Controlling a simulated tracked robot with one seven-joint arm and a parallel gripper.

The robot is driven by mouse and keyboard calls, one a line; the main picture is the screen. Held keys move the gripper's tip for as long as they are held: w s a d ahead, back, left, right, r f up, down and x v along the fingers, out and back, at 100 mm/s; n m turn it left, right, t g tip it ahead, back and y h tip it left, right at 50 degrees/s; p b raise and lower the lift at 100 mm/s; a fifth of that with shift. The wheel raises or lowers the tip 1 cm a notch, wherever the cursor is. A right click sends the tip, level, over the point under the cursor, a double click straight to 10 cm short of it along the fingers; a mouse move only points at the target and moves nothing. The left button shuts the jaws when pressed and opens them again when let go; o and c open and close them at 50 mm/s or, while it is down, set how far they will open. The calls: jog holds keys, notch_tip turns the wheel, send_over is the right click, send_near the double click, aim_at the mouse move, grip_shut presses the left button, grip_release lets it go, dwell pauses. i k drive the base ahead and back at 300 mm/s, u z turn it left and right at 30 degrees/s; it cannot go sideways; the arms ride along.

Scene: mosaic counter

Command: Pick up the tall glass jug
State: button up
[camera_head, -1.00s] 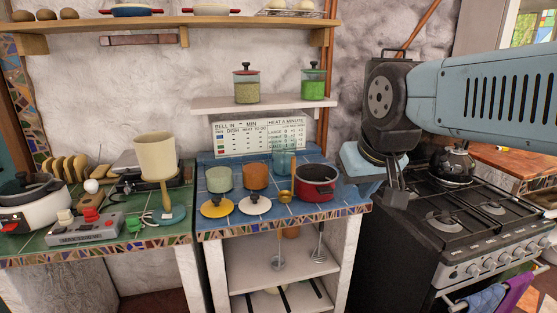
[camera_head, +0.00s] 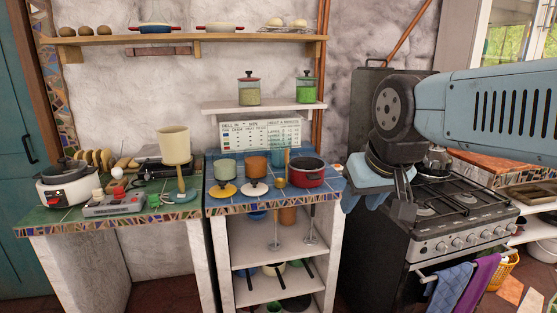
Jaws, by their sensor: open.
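A bluish see-through glass vessel (camera_head: 280,160), which looks like the tall glass jug, stands at the back of the blue-tiled counter (camera_head: 222,206). The orange canister (camera_head: 256,167) and red pot (camera_head: 307,173) stand in front of and beside it, and its lower part is partly hidden. I cannot make out its handle. My gripper (camera_head: 404,202) is open and empty, pointing down to the right of the counter, in front of the stove and well apart from the glass vessel.
A green canister (camera_head: 225,172), lids and a brass ladle (camera_head: 280,184) crowd the counter. A small shelf (camera_head: 262,107) with two lidded jars hangs above. The black stove (camera_head: 440,225) stands right. A green-tiled counter (camera_head: 60,215) with a cream lamp (camera_head: 175,147) stands left.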

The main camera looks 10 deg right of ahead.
aim_at(280, 142)
jog(key=u, duration=0.4)
jog(key=i, duration=1.6)
jog(key=z, duration=0.6)
jog(key=k, duration=0.85)
jog(key=z, duration=0.15)
jog(key=i, duration=0.95)
jog(key=u, duration=0.1)
